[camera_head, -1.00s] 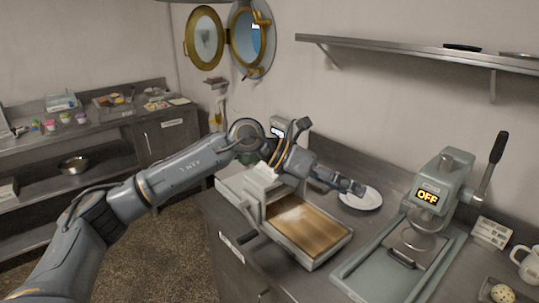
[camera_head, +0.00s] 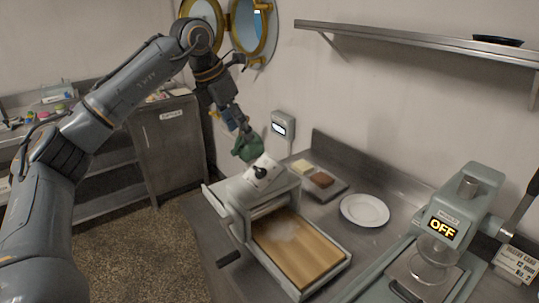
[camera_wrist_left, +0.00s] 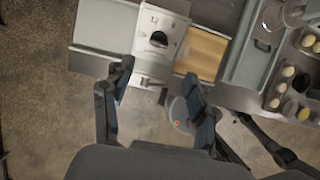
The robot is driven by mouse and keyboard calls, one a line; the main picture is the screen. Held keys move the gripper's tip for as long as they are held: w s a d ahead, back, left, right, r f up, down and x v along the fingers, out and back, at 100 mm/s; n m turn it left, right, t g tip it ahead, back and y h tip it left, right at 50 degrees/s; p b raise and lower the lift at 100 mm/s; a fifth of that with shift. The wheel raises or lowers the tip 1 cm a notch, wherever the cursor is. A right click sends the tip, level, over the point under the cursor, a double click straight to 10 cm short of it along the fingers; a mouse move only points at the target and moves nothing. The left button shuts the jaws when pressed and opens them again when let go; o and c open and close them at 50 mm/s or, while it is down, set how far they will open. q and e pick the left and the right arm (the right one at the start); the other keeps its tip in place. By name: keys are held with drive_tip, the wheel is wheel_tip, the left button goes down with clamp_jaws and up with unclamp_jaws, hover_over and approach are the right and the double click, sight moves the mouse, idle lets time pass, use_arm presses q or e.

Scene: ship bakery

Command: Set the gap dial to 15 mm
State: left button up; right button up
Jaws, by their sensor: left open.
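The gap dial (camera_head: 261,173) is a black knob on a pale panel on top of the dough sheeter (camera_head: 228,199). In the left wrist view the dial (camera_wrist_left: 158,39) shows beyond my fingertips, with small marks around it too small to read surely. My left gripper (camera_head: 241,126) is above and behind the sheeter in the head view, apart from the dial, pointing down. In the left wrist view my left gripper (camera_wrist_left: 158,82) is open and empty, its fingers either side of the sheeter's near edge.
A wooden board (camera_head: 303,249) lies on the sheeter's bed. Behind are a tray with blocks (camera_head: 336,188), a white plate (camera_head: 365,210) and a wall box (camera_head: 283,125). A press reading OFF (camera_head: 462,218) stands right.

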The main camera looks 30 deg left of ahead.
use_arm(q)
drive_tip(key=p, duration=0.2)
approach(256, 169)
drive_tip(key=f, duration=0.2)
drive_tip(key=w+f, duration=0.1)
drive_tip(key=w+d+f, duration=0.1)
drive_tip(key=f, duration=0.1)
drive_tip(key=w+f+p, duration=0.1)
drive_tip(key=shift+d+f, duration=0.25)
drive_tip(key=shift+f, duration=0.1)
drive_tip(key=shift+w+f, duration=0.1)
drive_tip(key=shift+f, duration=0.3)
drive_tip(key=shift+w+f, duration=0.1)
drive_tip(key=c, duration=1.1)
drive_tip(key=shift+c, duration=0.2)
use_arm(e)
drive_tip(key=s+r, duration=0.2)
drive_tip(key=r, duration=0.1)
drive_tip(key=shift+a, duration=0.1)
